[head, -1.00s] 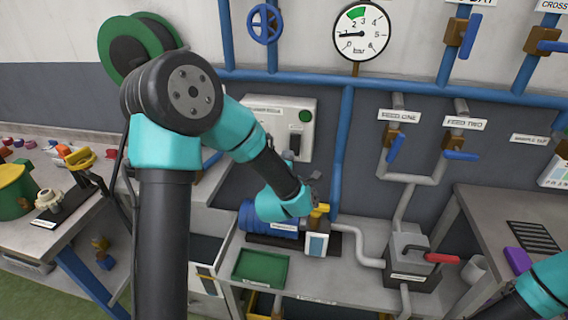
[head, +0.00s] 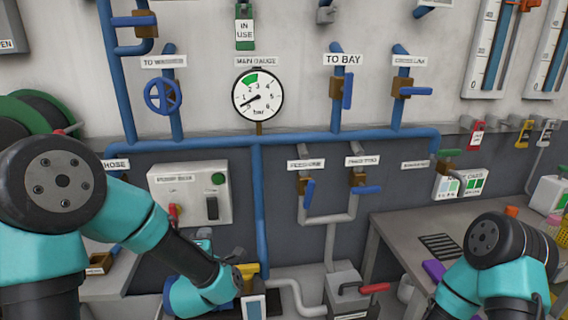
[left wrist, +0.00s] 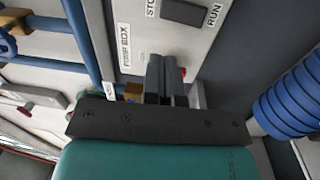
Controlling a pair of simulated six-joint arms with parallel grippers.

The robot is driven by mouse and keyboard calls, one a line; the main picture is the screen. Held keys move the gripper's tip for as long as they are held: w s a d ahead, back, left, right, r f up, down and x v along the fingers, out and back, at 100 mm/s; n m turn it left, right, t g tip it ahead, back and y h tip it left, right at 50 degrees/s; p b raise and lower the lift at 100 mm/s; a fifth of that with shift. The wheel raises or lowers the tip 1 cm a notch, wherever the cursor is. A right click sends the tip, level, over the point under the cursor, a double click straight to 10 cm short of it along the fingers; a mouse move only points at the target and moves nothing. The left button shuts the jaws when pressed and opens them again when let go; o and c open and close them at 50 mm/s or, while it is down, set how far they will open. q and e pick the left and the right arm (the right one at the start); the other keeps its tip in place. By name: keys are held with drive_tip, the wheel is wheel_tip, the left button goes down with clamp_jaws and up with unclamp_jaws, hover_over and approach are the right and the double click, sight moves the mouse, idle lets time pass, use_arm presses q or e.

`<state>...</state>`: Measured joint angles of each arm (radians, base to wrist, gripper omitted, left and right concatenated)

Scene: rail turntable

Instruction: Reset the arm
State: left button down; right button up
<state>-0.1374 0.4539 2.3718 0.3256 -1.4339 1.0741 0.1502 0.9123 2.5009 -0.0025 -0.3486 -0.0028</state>
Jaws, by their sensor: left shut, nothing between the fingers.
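My left gripper (head: 205,238) is in front of the wall just below the grey switch box (head: 190,193). It is small and partly hidden by my own wrist in the head view. In the left wrist view its two dark fingers (left wrist: 166,78) are together with nothing between them, and they point toward the box front (left wrist: 145,45). That front carries a black rocker switch (left wrist: 185,12) between STOP and RUN labels. The box also has a green button (head: 218,178). My right arm comes in at the lower right of the head view; its gripper is out of frame.
Blue pipes (head: 258,205) run beside the box. A pressure gauge (head: 258,95) and a blue handwheel (head: 162,95) are above. A red-handled valve (head: 374,287) is at the lower right. Blue ribbed motor housing (left wrist: 290,105) is close in the left wrist view.

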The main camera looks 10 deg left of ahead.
use_arm(q)
drive_tip(key=s+d+f+m+g+h, duration=0.1)
drive_tip(key=s+f+m+g+h, duration=0.25)
drive_tip(key=f, duration=0.75)
drive_tip(key=d+f+m+g+h, duration=0.2)
drive_tip(key=f+m+g, duration=0.3)
drive_tip(key=f, duration=0.5)
drive_tip(key=s+f+m+g, duration=0.1)
drive_tip(key=s+f+m, duration=0.1)
drive_tip(key=s+f, duration=0.1)
drive_tip(key=s+d+f+m+g+h, duration=0.1)
drive_tip(key=s+f+g, duration=0.1)
drive_tip(key=s+f, duration=0.1)
drive_tip(key=s+f+m+g, duration=0.1)
drive_tip(key=s+f+m, duration=0.1)
drive_tip(key=f, duration=0.3)
drive_tip(key=shift+s+d+f+m+g+h, duration=0.15)
drive_tip(key=shift+s+d+m+g, duration=0.05)
drive_tip(key=shift+s, duration=0.2)
drive_tip(key=shift+s+d+f+m+g+h, duration=0.1)
drive_tip(key=shift+s+d+m+g, duration=0.1)
drive_tip(key=shift+s, duration=0.15)
drive_tip(key=s+d+f+m+g+h, duration=0.1)
drive_tip(key=s+f+m+g, duration=0.3)
drive_tip(key=s, duration=0.5)
drive_tip(key=shift+f, duration=0.65)
drive_tip(key=shift+w+d+g, duration=0.1)
drive_tip(key=shift+g, duration=0.15)
